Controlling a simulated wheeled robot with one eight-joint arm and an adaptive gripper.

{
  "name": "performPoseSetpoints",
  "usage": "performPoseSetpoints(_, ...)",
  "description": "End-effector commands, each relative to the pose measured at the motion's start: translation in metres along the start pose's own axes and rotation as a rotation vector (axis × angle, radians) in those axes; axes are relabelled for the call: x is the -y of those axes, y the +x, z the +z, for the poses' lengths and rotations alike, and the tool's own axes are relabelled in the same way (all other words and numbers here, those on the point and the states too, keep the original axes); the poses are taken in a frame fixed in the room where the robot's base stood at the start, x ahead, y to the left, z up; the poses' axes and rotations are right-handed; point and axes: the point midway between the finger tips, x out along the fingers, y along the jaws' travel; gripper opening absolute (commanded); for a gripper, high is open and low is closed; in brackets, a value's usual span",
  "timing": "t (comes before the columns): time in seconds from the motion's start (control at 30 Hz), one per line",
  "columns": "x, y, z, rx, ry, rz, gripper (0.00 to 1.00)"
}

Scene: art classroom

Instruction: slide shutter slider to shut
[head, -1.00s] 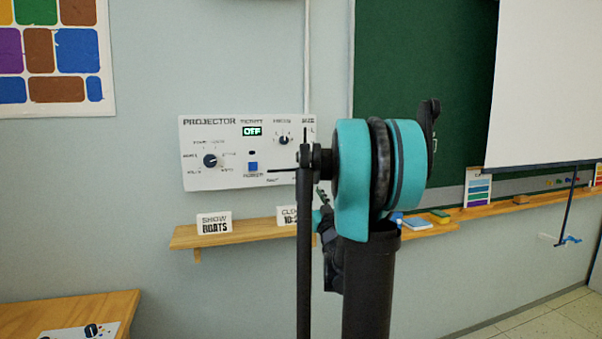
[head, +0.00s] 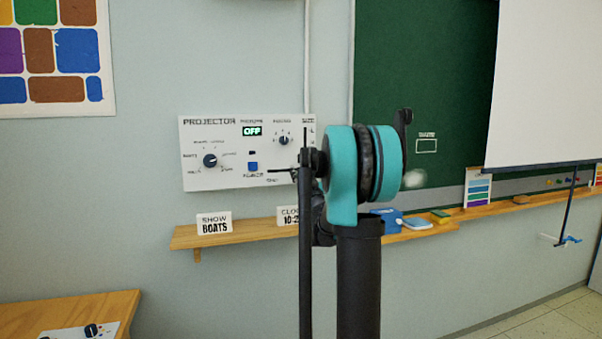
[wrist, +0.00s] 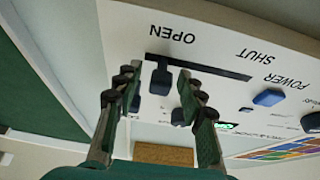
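The projector panel (head: 225,175) is a white board on the wall in the head view; my arm covers its right part. In the wrist view, upside down, the panel (wrist: 215,50) shows a dark slot (wrist: 215,70) running between the words OPEN and SHUT. The shutter slider (wrist: 160,80), a dark blue knob, sits at the OPEN end. My gripper (wrist: 158,75) is open, one finger on each side of the slider in the picture, with gaps showing. I cannot tell how far the fingertips reach past it.
A blue POWER button (wrist: 269,97) lies beyond the SHUT end, and other knobs are close by. A wooden shelf (head: 255,234) with cards SHOW BOATS (head: 214,223) and a clock card is under the panel. A green chalkboard and hanging white screen (head: 545,85) are to the right.

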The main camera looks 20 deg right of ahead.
Motion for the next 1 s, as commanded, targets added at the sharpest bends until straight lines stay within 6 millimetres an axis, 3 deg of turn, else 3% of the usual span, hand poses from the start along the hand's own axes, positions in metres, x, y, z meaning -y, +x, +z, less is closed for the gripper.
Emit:
performPoseSetpoints(0.17,0.0001,-0.0001,0.0000,0.000,0.000,0.000,0.40)
performPoseSetpoints(0.5,0.0001,-0.0003,-0.0001,0.000,0.000,0.000,0.00)
performPoseSetpoints(1.0,0.0004,-0.0004,0.0000,0.000,0.000,-0.001,0.00)
